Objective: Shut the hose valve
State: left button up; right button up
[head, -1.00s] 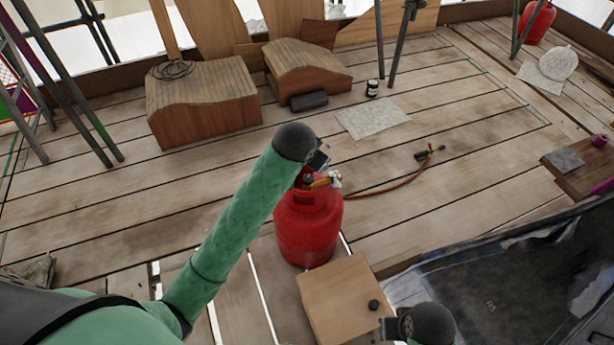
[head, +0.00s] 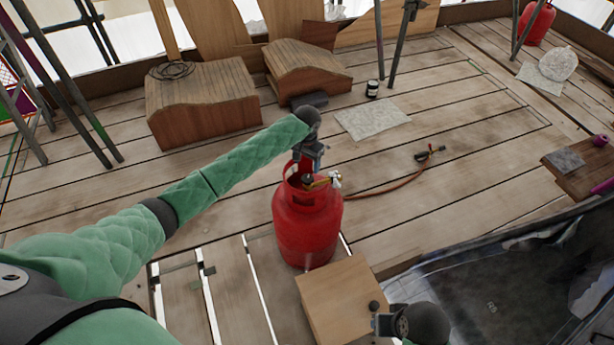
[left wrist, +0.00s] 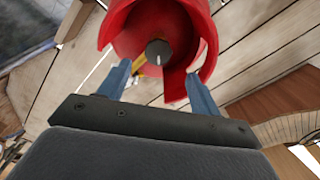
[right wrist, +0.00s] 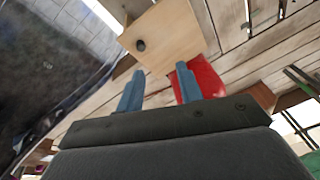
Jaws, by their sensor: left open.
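A red gas cylinder (head: 307,225) stands upright on the planks. A brass valve fitting (head: 325,182) sits at its top, and an orange hose (head: 385,190) runs right from it to a torch (head: 430,153). In the left wrist view a round grey knob (left wrist: 158,54) with a white mark sits inside the cylinder's red collar (left wrist: 122,30). My left gripper (head: 308,168) is above the cylinder's top, open and empty, its fingers either side of the knob and apart from it in the picture. My right gripper (right wrist: 160,70) is open and empty near the wooden box.
The wooden box (head: 335,295), with a small dark knob (head: 374,305) on top, stands just in front of the cylinder. Carved wooden blocks (head: 203,100) stand behind. A dark sheet (head: 520,285) covers the right front. Planks right of the cylinder are mostly clear.

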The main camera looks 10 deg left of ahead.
aim_at(307, 179)
pick_arm(q)
jog(key=shift+f, duration=0.55)
notch_tip(307, 179, down, 6)
jog(key=shift+r+p, duration=0.25)
jog(key=shift+p, duration=0.2)
jog(key=shift+f, duration=0.55)
pick_arm(e)
jog(key=shift+s+d+r, duration=0.3)
jog(key=shift+d+r, duration=0.4)
jog(key=shift+r, duration=0.15)
pick_arm(q)
jog(key=c, duration=1)
pick_arm(e)
jog(key=shift+d, duration=0.1)
